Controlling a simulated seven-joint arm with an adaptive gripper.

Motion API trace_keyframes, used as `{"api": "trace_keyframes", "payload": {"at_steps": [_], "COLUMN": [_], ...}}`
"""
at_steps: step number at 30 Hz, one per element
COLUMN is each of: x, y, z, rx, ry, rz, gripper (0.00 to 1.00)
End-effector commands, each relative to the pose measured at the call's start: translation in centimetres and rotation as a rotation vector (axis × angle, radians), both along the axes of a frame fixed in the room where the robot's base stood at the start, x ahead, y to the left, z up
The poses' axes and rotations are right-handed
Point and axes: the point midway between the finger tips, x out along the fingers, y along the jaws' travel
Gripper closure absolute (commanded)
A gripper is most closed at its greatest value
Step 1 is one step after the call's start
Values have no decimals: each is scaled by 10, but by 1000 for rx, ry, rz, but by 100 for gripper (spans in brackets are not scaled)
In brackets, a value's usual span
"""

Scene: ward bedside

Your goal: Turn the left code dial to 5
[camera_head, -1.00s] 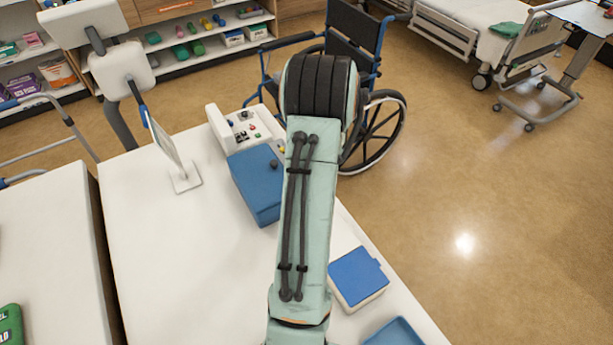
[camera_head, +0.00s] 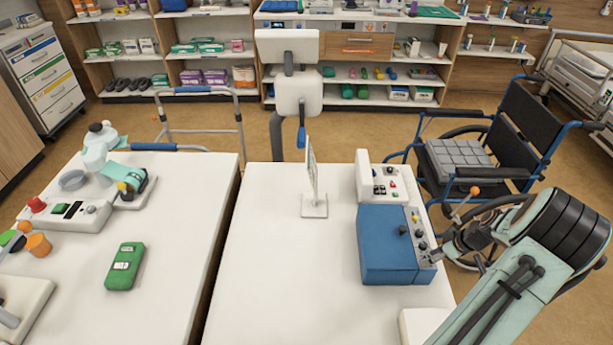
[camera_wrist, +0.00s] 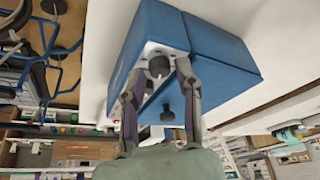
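A blue box (camera_head: 385,262) stands on the right side of the white table, with a black knob (camera_head: 403,230) on top. Its right side has a light panel (camera_head: 418,226) with several small dark dials. The wrist view shows the box (camera_wrist: 215,60) close up, with a dark dial (camera_wrist: 158,66) on its panel between my fingertips. My gripper (camera_wrist: 160,72) looks open around this dial; contact cannot be made out. In the head view my gripper (camera_head: 436,252) is at the panel's near end. Dial numbers are not readable, and which dial is the left one is unclear.
A white device (camera_head: 378,182) with coloured buttons stands behind the box. A small sign (camera_head: 312,185) stands to its left, on otherwise clear tabletop (camera_head: 270,270). A wheelchair (camera_head: 470,160) stands close behind my arm. A second table at left holds a green pack (camera_head: 125,266).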

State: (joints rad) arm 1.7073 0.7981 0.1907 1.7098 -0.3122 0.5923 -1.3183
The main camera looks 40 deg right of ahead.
Motion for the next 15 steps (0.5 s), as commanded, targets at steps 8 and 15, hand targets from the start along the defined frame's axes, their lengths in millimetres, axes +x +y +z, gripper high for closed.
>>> {"api": "trace_keyframes", "payload": {"at_steps": [8,15], "x": [1,-20], "y": [-5,-13], "z": [-1,54], "rx": [-2,-7], "ry": [-3,4], "rz": [469,467], "gripper": [68,68]}}
